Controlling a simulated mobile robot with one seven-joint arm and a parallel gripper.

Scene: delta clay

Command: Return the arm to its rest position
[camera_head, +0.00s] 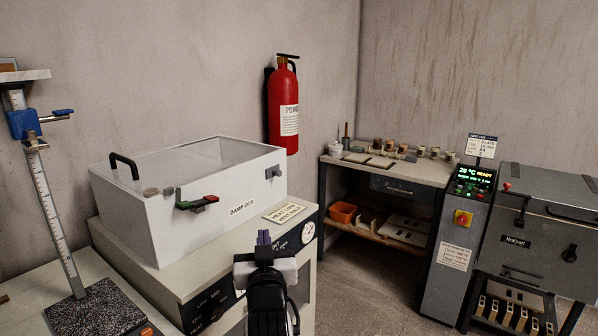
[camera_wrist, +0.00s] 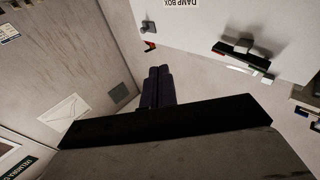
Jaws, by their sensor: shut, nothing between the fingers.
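My gripper (camera_head: 264,238) is in the lower middle of the head view, in front of the cabinet under the damp box. Its two dark purple fingers are together and hold nothing. They also show side by side in the wrist view (camera_wrist: 157,86). My black and white wrist hides part of the cabinet front in the head view. The fingers look apart from the damp box, though how far they are from the cabinet front is hard to tell.
The white damp box (camera_head: 246,190) has a clear lid and sits on a grey cabinet (camera_head: 190,290) with a gauge. A height stand (camera_head: 55,220) is at left. A red extinguisher (camera_head: 284,105) hangs behind. A shelf table (camera_head: 400,180) and kiln (camera_head: 540,235) stand right. Floor shows between.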

